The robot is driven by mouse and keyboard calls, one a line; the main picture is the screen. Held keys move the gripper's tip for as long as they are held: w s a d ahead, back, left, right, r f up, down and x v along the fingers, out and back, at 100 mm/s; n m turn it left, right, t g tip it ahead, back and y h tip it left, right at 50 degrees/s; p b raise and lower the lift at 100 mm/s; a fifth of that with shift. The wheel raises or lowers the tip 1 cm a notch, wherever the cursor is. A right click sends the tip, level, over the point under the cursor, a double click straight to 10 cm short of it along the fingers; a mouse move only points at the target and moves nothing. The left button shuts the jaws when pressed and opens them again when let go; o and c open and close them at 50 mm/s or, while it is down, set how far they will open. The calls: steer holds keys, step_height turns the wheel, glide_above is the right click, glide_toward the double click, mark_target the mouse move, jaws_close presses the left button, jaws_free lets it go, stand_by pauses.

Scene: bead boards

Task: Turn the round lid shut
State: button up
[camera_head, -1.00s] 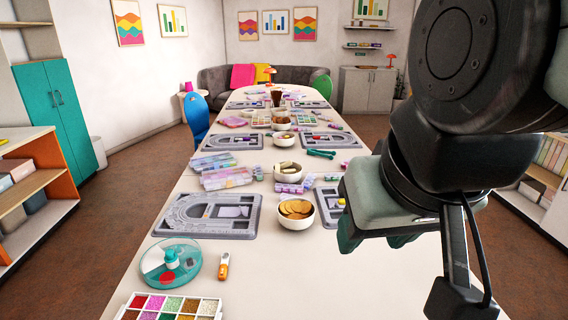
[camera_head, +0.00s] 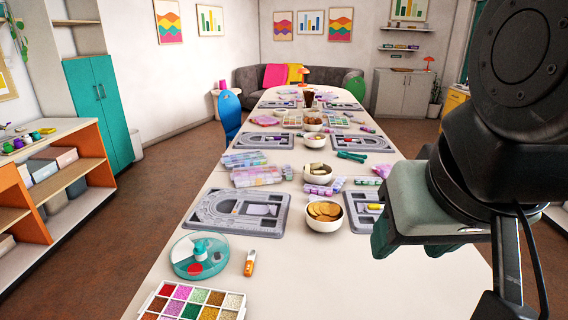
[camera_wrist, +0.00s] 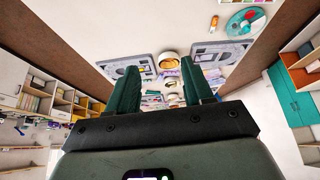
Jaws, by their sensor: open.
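The round lid (camera_head: 199,256) is a clear and teal disc with a raised teal and white knob in its middle and a red patch under it. It lies near the front left of the table. In the wrist view the same round lid (camera_wrist: 245,22) shows at the top right. My gripper (camera_head: 400,240) is to the right of the lid, well apart from it and above the table. In the wrist view my gripper (camera_wrist: 160,88) has its two green fingers spread with nothing between them.
An orange and white tool (camera_head: 249,263) lies just right of the lid. A bead box (camera_head: 190,304) sits in front of it and a grey bead board (camera_head: 283,213) behind it. A bowl of round discs (camera_head: 323,224) stands further right. The front right of the table is clear.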

steer(key=w+a+r+n, duration=0.15)
steer(key=w+a, duration=0.25)
steer(key=w, duration=0.4)
steer(key=w+a+n, duration=0.2)
steer(key=w+a, duration=0.1)
steer(key=w, duration=0.5)
steer(key=n+g+y, duration=0.2)
steer(key=n+y, duration=0.1)
steer(key=n, duration=0.2)
glide_above(199, 244)
steer(key=s+d, duration=0.3)
step_height(199, 244, down, 31)
steer(key=x, duration=0.7)
steer(key=s+x, duration=0.1)
steer(key=x, duration=0.3)
steer(key=shift+f, duration=0.15)
jaws_close()
